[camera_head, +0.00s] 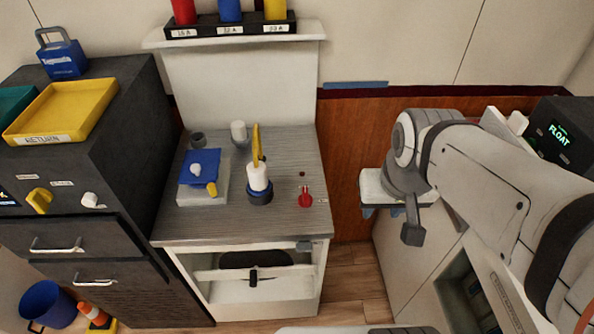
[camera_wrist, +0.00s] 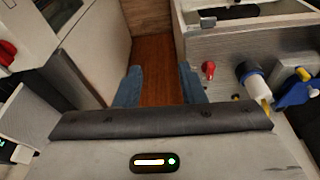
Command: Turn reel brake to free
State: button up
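No readable label marks the reel brake, so I cannot tell which control it is. A red knob (camera_head: 305,200) with a small upright stem sits on the right of the grey worktop (camera_head: 230,228); it also shows in the wrist view (camera_wrist: 208,68). A black handle (camera_head: 253,277) stands in the open front below, before a dark round shape (camera_head: 255,259) that may be a reel. My gripper (camera_head: 392,211) is right of the worktop, apart from these things. In the wrist view its blue fingers (camera_wrist: 158,86) are spread with nothing between them.
A white cylinder with a blue collar and yellow top (camera_head: 259,178) stands left of the red knob. A blue block with a yellow handle (camera_head: 201,166) is further left. A dark cabinet (camera_head: 125,130) borders the worktop's left. Open wooden floor (camera_head: 348,275) lies right.

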aim_at(302, 246)
jog(key=z, duration=0.75)
jog(key=k, duration=1.75)
jog(key=u, duration=1.25)
jog(key=i, duration=1)
jog(key=u, duration=0.05)
